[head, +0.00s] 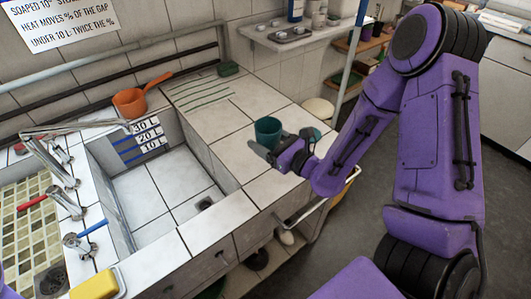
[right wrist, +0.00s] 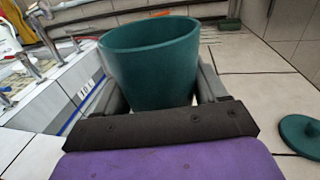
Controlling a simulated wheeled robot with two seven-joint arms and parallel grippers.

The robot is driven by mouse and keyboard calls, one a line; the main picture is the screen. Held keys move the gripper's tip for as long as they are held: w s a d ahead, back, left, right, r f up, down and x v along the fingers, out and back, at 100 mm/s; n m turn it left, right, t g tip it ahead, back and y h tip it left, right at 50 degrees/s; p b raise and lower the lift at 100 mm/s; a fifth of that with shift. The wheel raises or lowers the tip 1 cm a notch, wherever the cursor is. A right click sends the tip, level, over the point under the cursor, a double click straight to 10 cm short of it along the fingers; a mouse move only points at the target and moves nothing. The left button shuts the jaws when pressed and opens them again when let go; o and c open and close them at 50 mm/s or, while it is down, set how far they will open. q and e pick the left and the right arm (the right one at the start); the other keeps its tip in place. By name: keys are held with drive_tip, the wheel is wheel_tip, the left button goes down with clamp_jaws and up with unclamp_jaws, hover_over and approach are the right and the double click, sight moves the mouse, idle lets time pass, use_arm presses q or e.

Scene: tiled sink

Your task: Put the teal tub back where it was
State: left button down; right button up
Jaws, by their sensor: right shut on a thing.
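The teal tub (head: 268,130) is at the tiled counter right of the sink, upright with its open top upward. My right gripper (head: 263,152) is shut on it, and in the right wrist view the tub (right wrist: 150,62) sits between the two grey fingers. Its base is hidden, so I cannot tell whether it touches the tiles. A flat teal disc with a knob, like a lid (right wrist: 299,138), lies on the counter to the right in the right wrist view. My left gripper is not in view.
The empty tiled sink (head: 160,195) with level labels lies left of the tub. An orange pan (head: 130,102) stands on the back ledge, a green sponge (head: 229,69) at the back corner. A rail (head: 318,205) runs along the counter front.

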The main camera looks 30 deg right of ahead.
drive_tip(key=w+f, duration=0.1)
drive_tip(key=w+d+f, duration=0.1)
drive_tip(key=f, duration=0.1)
drive_tip(key=w+d+f, duration=0.1)
drive_tip(key=f, duration=0.1)
drive_tip(key=shift+w, duration=0.15)
wheel_tip(320, 180, down, 3)
drive_tip(key=shift+r+b, duration=0.15)
drive_tip(key=shift+b, duration=0.25)
drive_tip(key=shift+w+d+f, duration=0.1)
drive_tip(key=shift+w+f, duration=0.05)
drive_tip(key=shift+f, duration=0.05)
drive_tip(key=shift+f, duration=0.15)
drive_tip(key=o, duration=1.2)
drive_tip(key=shift+c, duration=0.2)
drive_tip(key=v, duration=0.6)
drive_tip(key=b+v, duration=0.1)
drive_tip(key=v, duration=0.5)
drive_tip(key=shift+r+b, duration=0.2)
drive_tip(key=shift+b, duration=0.1)
